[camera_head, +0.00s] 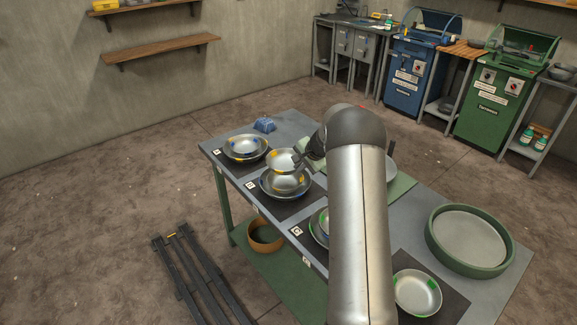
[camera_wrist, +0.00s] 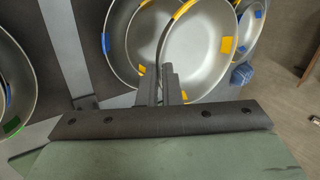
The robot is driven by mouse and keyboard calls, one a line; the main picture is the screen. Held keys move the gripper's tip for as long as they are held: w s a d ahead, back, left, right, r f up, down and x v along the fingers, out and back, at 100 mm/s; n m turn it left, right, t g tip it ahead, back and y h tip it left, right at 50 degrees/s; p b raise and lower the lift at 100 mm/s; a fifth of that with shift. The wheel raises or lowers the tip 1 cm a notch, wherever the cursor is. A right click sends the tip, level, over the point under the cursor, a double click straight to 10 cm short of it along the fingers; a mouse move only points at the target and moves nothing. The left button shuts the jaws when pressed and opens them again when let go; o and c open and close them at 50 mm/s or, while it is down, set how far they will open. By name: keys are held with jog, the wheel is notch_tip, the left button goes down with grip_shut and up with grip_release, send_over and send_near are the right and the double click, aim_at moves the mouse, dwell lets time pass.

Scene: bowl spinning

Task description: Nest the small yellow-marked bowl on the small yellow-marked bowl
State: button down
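A small metal bowl with yellow marks (camera_head: 281,158) is tilted in my gripper (camera_head: 299,163). It also shows in the wrist view (camera_wrist: 210,55), where my gripper's fingers (camera_wrist: 167,85) are closed on its rim. The other small yellow-marked bowl (camera_head: 290,186) sits below it, inside a larger metal bowl (camera_head: 266,189) on the table. The held bowl appears above this stack, slightly toward the far side; whether they touch is unclear. In the wrist view the held bowl partly covers the stack (camera_wrist: 120,45).
A stack with blue marks (camera_head: 243,148) stands to the left, and another stack (camera_head: 319,226), partly behind my arm, to the right. A green-marked bowl (camera_head: 416,291) and a round green-rimmed tray (camera_head: 442,249) are further right. A blue object (camera_head: 265,125) lies at the back-left table edge.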

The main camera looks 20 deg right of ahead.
jog(key=shift+f+b, duration=1.4)
jog(key=shift+f, duration=1.95)
jog(key=shift+f+b, duration=0.45)
jog(key=shift+b, duration=0.1)
jog(key=c, duration=2)
grip_release()
jog(key=shift+o, duration=0.3)
jog(key=shift+r, duration=0.1)
jog(key=shift+v, duration=1.5)
